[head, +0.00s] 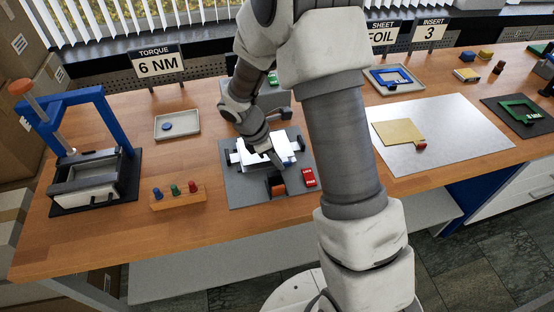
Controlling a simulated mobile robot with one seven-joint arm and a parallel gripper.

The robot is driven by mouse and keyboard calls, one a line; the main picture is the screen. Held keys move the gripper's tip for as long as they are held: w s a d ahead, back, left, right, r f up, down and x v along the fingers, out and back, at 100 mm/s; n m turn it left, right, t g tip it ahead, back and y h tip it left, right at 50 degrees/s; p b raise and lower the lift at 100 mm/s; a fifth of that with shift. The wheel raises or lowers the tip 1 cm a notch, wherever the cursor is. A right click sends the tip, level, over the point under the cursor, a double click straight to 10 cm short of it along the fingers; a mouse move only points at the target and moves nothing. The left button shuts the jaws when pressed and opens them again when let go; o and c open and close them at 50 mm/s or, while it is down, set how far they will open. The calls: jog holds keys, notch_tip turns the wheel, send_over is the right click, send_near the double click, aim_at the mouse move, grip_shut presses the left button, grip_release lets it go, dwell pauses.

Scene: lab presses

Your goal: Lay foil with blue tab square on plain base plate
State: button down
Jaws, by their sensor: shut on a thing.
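The sheet lies over or just above a pale block between dark clamps on a grey mat (240,195). No blue tab shows on it; my fingers and wrist cover part of the sheet. I cannot tell whether the sheet touches the plate below or how square it sits. A gold sheet with a red tab (397,132) lies on a pale board at the right.
My arm hides the bench centre. A red tag (310,177) lies on the grey mat. A blue press (92,150) and a peg rack (178,198) stand left, with a tray (192,122) behind. A blue frame (390,78) and a green frame (518,110) lie right.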

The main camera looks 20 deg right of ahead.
jog(key=c, duration=0.9)
grip_release()
jog(key=shift+o, duration=0.2)
jog(key=shift+s+f, duration=0.1)
jog(key=shift+s, duration=0.05)
jog(key=p+v, duration=0.2)
jog(key=v, duration=1.6)
jog(key=s+d+r+m+t+y, duration=0.2)
jog(key=s+r+m, duration=0.3)
jog(key=s+m, duration=0.4)
jog(key=s+d+r+m+t+y, duration=0.2)
jog(key=s+d+r+m, duration=0.3)
jog(key=s+m, duration=0.4)
jog(key=shift+s+r+t+y, duration=0.3)
jog(key=shift+s+r+t, duration=0.5)
jog(key=shift+s, duration=0.3)
